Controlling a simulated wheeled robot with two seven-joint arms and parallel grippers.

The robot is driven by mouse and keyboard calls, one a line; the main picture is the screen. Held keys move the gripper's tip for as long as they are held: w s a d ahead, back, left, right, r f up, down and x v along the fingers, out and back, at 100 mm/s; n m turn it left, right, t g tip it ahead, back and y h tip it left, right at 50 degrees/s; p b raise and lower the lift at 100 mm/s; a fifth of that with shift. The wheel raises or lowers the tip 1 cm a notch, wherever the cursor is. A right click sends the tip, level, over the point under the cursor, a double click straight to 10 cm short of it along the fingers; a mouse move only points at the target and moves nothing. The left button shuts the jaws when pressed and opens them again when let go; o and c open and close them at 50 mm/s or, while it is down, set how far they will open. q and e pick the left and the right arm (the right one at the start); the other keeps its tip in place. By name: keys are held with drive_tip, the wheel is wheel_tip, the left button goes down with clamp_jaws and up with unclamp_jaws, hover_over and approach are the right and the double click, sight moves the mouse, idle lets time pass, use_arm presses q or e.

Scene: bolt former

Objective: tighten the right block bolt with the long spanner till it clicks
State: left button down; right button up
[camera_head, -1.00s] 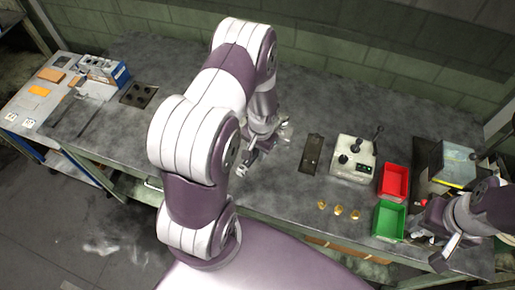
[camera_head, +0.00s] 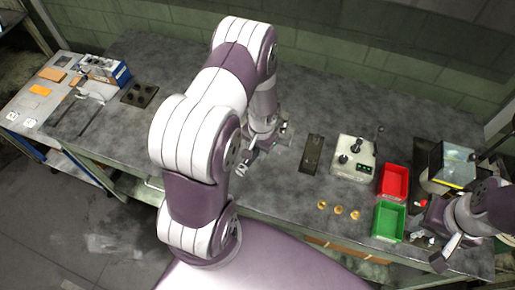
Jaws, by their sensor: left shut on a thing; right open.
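My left gripper (camera_head: 248,163) is low over the middle of the bench, partly behind my own arm. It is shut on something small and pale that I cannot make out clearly. A dark narrow plate (camera_head: 312,154) lies on the bench just right of it, apart from the gripper. My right gripper (camera_head: 441,250) is open and empty at the right front edge, near the green bin. I cannot make out the long spanner for certain. The right block bolt cannot be told apart at this size, and my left arm hides part of the bench.
A control box (camera_head: 353,157) with levers, a red bin (camera_head: 393,181) and a green bin (camera_head: 389,221) stand at the right. Several brass pieces (camera_head: 339,211) lie in front. A dark plate with holes (camera_head: 139,94) and a blue-white box (camera_head: 106,70) are at the left.

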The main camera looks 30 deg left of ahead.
use_arm(q)
drive_tip(key=shift+f+b, duration=1.15)
drive_tip(key=shift+f, duration=0.15)
drive_tip(key=shift+a, duration=0.1)
idle(0.4)
drive_tip(key=shift+a+m, duration=0.25)
drive_tip(key=shift+m, duration=0.05)
drive_tip(key=shift+w+a, duration=0.1)
drive_tip(key=shift+w+a+p, duration=0.1)
drive_tip(key=shift+p, duration=0.2)
drive_tip(key=shift+w+a+r+m, duration=0.15)
drive_tip(key=shift+a+m, duration=0.25)
drive_tip(key=shift+m, duration=0.2)
drive_tip(key=shift+s+d+n, duration=0.3)
drive_tip(key=shift+d+n, duration=0.25)
drive_tip(key=shift+n, duration=0.05)
